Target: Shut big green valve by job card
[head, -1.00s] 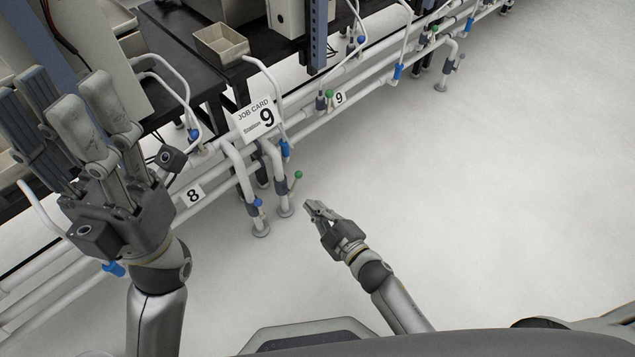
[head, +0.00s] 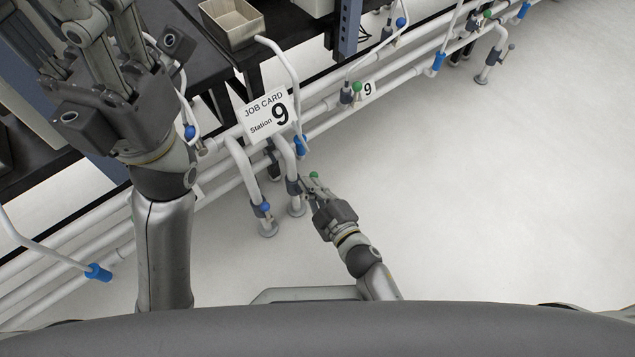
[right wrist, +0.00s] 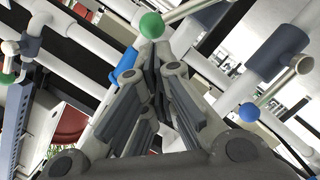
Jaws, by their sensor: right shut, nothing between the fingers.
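The job card (head: 266,117) reads "Station 9" and stands upright by the white pipes. A green ball-ended valve handle (head: 314,175) sits on a short downpipe below the card. My right gripper (head: 311,190) is shut and empty, its fingertips right beside this handle. In the right wrist view the green ball (right wrist: 151,25) shows just past the closed fingers (right wrist: 152,65); whether they touch it I cannot tell. My left gripper (head: 95,40) is raised at upper left, fingers spread, tips cut off.
A blue-ball valve (head: 265,207) is on the neighbouring downpipe, close left of my right gripper. Blue-handled hoses (head: 98,272) and more pipes run along the black benches. A beige bin (head: 232,22) stands on a bench. The pale floor to the right is clear.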

